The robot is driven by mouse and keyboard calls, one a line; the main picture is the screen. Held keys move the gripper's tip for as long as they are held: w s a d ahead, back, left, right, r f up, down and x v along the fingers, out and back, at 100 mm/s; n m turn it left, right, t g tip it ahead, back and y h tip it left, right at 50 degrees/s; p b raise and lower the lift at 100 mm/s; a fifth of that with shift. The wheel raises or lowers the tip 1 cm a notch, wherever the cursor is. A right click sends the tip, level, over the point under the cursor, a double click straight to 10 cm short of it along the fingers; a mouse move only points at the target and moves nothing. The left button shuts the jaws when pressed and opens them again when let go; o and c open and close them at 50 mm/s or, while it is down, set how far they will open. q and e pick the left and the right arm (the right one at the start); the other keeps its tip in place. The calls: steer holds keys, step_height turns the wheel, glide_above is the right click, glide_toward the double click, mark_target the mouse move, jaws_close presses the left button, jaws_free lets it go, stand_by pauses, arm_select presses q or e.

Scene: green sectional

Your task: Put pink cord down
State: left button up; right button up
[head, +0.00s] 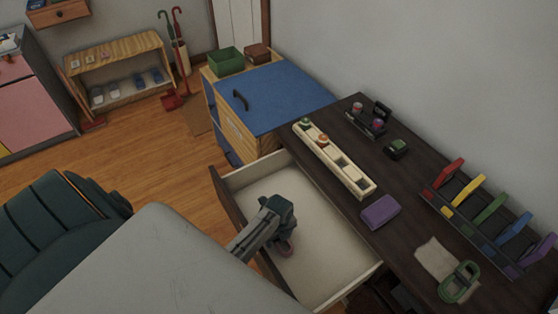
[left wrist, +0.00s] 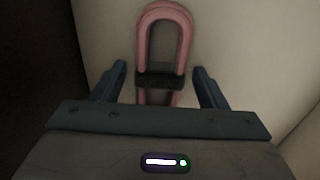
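The pink cord (head: 286,250) is in the open drawer (head: 330,247), partly hidden by my left gripper (head: 280,232). In the left wrist view the pink cord (left wrist: 165,32) is a folded loop with a dark band around it, against the pale drawer floor. My left gripper (left wrist: 160,80) is open, with its fingers on either side of the cord's banded part. A gap shows between the cord and each finger. The cord's near end is partly hidden by the gripper body. My right gripper is not in view.
The dark desk (head: 405,170) beside the drawer holds a pale slotted tray (head: 345,170), a purple box (head: 380,212), a rack of coloured pieces (head: 470,225) and a green coil (head: 459,283) by a beige cloth (head: 433,257). The drawer's right part is bare.

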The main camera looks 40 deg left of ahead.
arm_select(q)
step_height(320, 180, up, 12)
steer(key=shift+r, duration=0.2)
stand_by(0.4)
